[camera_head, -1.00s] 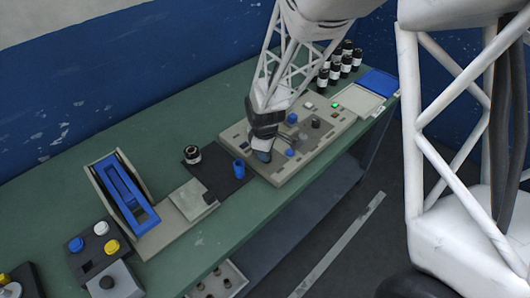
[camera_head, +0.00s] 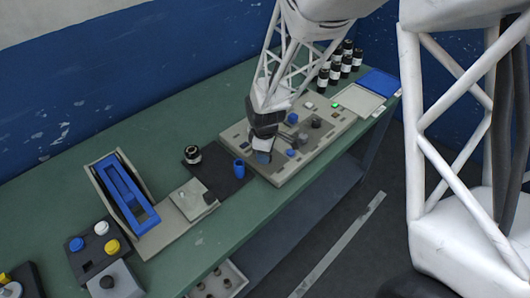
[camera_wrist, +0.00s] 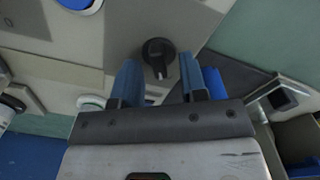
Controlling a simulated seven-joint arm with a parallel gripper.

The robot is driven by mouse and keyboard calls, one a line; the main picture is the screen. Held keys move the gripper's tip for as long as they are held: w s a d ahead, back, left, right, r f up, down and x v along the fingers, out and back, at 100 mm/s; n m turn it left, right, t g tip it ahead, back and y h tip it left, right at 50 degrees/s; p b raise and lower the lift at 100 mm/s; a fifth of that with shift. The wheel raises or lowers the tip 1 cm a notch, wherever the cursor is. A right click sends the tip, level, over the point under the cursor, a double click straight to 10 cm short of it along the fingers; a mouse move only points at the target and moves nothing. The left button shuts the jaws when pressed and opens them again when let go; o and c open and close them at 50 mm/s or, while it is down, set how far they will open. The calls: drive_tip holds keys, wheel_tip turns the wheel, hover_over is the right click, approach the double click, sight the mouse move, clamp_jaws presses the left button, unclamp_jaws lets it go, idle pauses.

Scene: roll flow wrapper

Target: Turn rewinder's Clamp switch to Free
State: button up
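A black rotary knob (camera_wrist: 159,52) with a pointer grip sits on a beige control panel (camera_wrist: 130,22) in the wrist view. No label beside it is legible, so I cannot tell which position it points to. My gripper (camera_wrist: 158,76) is open, with its two blue fingers to either side of the knob's lower part and a gap between them. I cannot tell whether they touch it. In the head view my gripper (camera_head: 262,157) points down at the near left part of the panel (camera_head: 272,172) and hides the knob there.
The panel also carries a blue knob (camera_head: 292,118), a blue button (camera_head: 290,152), a larger black knob (camera_head: 315,122) and a green light (camera_head: 335,105). Several dark bottles (camera_head: 340,65) stand behind.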

drive_tip(key=shift+r, duration=0.1)
drive_tip(key=shift+r, duration=3.8)
drive_tip(key=shift+s+d+r, duration=0.1)
drive_tip(key=shift+d+r, duration=0.05)
drive_tip(key=shift+r, duration=0.05)
drive_tip(key=s+d+r+m+t, duration=0.1)
drive_tip(key=s+d+r+m, duration=0.6)
drive_tip(key=s, duration=0.6)
drive_tip(key=s+d+r+m+t, duration=0.1)
drive_tip(key=s+d+r+m, duration=0.7)
drive_tip(key=s+d+r, duration=0.3)
drive_tip(key=shift+s+d+r+t, duration=0.3)
drive_tip(key=shift+s+d+r, duration=0.1)
drive_tip(key=shift+s, duration=0.65)
